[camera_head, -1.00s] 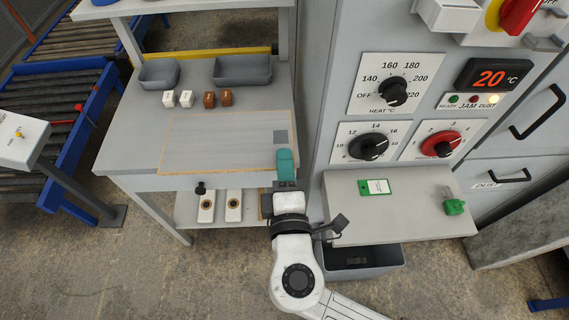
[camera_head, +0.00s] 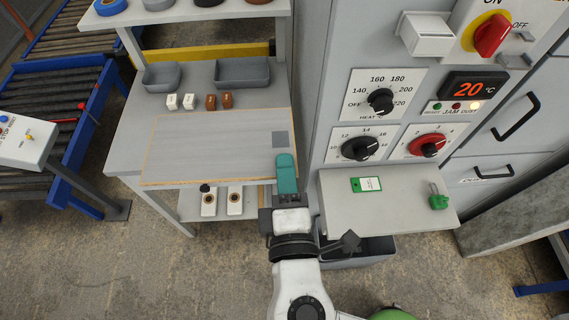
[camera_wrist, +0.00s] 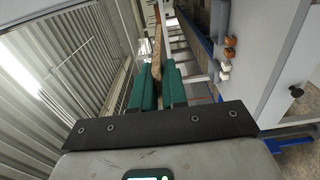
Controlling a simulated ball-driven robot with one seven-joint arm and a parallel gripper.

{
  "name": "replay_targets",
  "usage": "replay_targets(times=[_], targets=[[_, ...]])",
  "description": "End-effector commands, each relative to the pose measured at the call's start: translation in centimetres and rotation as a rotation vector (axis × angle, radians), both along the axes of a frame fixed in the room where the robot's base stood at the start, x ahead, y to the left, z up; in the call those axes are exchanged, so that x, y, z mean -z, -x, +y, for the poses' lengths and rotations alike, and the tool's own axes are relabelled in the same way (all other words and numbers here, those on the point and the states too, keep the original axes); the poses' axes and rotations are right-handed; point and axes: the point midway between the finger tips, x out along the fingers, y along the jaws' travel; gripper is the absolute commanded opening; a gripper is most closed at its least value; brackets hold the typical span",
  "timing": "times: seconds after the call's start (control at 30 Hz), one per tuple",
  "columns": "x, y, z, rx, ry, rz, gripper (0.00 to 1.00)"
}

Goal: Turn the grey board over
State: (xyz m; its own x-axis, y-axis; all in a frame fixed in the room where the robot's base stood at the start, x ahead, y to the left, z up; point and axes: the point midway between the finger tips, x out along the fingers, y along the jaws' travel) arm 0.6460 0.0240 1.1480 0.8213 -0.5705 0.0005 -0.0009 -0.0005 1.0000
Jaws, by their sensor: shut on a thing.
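The grey board (camera_head: 205,148) shows its plain grey face upward in the head view, with thin tan edges and a darker square patch near its right end. It covers the front of the grey worktable (camera_head: 120,150) and its near edge appears to overhang the table front. My gripper (camera_head: 286,172) has teal fingers shut on the board's near right corner. In the wrist view, the board's tan edge (camera_wrist: 157,48) stands between the two teal fingers (camera_wrist: 160,85). The board's underside is hidden.
Two grey bins (camera_head: 242,72) and several white and brown blocks (camera_head: 211,102) stand behind the board. A machine with dials (camera_head: 381,101) rises close on the right, above a shelf with a green tag (camera_head: 366,184). A blue-framed roller conveyor (camera_head: 60,120) lies left.

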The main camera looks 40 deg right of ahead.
Motion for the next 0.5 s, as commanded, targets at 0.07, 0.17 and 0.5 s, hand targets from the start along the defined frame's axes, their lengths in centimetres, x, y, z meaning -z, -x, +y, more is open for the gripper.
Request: replay_targets(times=[0.07, 0.17, 0.5], targets=[[-1.0, 0.5, 0.4, -0.002, -0.004, -0.004, 0.00], [-1.9, 1.0, 0.7, -0.001, -0.003, -0.003, 0.00], [-2.2, 1.3, 1.0, 0.000, -0.072, -0.052, 0.00]])
